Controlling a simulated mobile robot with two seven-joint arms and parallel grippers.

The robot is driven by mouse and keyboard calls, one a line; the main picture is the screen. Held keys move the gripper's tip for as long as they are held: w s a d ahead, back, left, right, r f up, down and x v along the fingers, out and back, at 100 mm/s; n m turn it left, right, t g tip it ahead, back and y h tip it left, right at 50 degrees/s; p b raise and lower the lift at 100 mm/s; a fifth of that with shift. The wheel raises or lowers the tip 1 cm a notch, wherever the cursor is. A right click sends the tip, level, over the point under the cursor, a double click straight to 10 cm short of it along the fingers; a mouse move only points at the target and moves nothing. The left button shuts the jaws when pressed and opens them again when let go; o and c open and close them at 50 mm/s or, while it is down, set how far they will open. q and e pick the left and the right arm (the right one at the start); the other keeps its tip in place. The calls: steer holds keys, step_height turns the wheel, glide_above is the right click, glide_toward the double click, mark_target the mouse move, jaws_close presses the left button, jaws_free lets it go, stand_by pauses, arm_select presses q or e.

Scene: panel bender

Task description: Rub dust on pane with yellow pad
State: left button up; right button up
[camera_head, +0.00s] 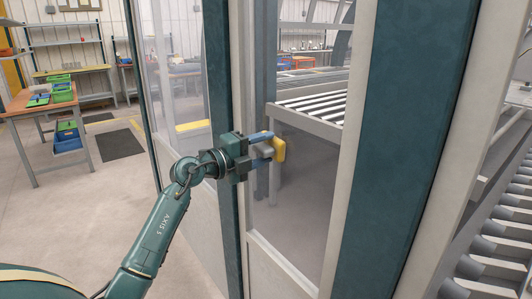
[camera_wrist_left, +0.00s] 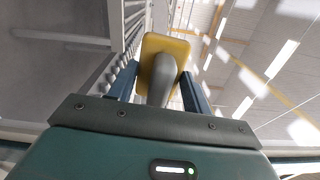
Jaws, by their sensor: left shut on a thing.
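My left gripper (camera_head: 262,147) reaches in from the left in the head view and is shut on the grey handle of the yellow pad (camera_head: 279,150). In the left wrist view the yellow pad (camera_wrist_left: 163,44) sits beyond the blue fingers of the left gripper (camera_wrist_left: 160,85), with the grey handle between them. The pad is at the clear pane (camera_head: 305,190) in its light frame; I cannot tell whether it touches the glass. A hazy greyish film shows on the lower part of the pane. My right gripper is not in view.
A teal post (camera_head: 222,100) stands just left of the pane, and a wide teal panel (camera_head: 415,130) to its right. A roller conveyor (camera_head: 490,240) runs at the far right. A table with bins (camera_head: 40,105) stands at the left. Floor between is open.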

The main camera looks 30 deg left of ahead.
mark_target(278, 147)
arm_select(q)
steer(key=shift+r+p, duration=0.3)
steer(key=shift+r, duration=0.4)
steer(key=shift+s+d+f, duration=0.1)
steer(key=shift+s+d, duration=0.15)
steer(key=shift+d, duration=0.4)
steer(key=shift+s+d, duration=0.25)
steer(key=shift+d, duration=0.4)
steer(key=shift+s+d, duration=0.2)
steer(key=shift+d, duration=0.2)
steer(key=shift+s+d, duration=0.2)
steer(key=shift+d, duration=0.4)
steer(key=shift+s+d, duration=0.25)
steer(key=shift+d, duration=0.3)
steer(key=shift+s+d, duration=0.25)
steer(key=shift+d, duration=0.3)
steer(key=shift+s+d, duration=0.35)
steer(key=shift+d, duration=0.4)
steer(key=shift+s+d, duration=0.3)
steer(key=shift+d, duration=0.45)
